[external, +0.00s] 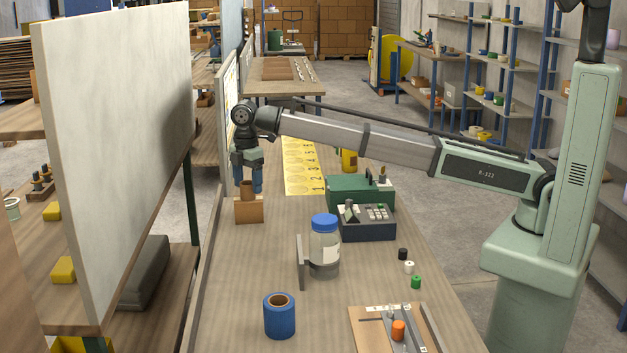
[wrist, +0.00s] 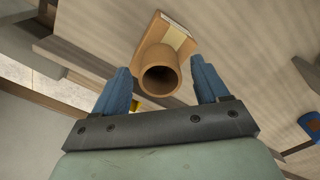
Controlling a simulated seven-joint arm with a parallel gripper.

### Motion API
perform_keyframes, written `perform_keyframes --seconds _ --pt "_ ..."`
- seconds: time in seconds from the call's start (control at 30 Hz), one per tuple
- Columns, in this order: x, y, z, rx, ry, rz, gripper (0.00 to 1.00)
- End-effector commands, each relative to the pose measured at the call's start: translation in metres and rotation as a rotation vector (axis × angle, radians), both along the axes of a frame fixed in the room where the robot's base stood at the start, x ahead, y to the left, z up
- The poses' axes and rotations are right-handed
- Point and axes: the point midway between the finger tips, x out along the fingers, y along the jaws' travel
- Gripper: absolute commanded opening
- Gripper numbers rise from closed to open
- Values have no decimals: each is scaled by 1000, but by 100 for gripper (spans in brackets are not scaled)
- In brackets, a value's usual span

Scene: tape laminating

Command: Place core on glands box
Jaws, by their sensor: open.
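The core is a brown cardboard tube (external: 247,190); in the wrist view its open round end (wrist: 160,70) faces the camera. It stands upright on a small tan box (external: 249,211), which I take to be the glands box. The box also shows in the wrist view (wrist: 181,38), with a pale strip along its top. My gripper (external: 249,188) points down over the core, its two blue fingers open. In the wrist view the gripper (wrist: 161,68) has a finger on each side of the core, with visible gaps. The core's lower end is hidden in the wrist view.
A jar with a blue lid (external: 324,246) stands right of the box, beside a grey upright plate (external: 303,262). A green machine (external: 350,192) lies behind it. A blue roll (external: 280,318) stands in front. A tall white panel (external: 115,150) stands at left.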

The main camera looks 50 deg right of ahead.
Motion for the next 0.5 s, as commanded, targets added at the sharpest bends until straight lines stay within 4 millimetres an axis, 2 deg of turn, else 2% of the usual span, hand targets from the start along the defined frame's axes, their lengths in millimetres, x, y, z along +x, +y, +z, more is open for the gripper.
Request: perform_keyframes --seconds 0.3,0.5 --pt "1 1 58 1 -2 0 74" --pt "1 1 90 1 -1 0 74"
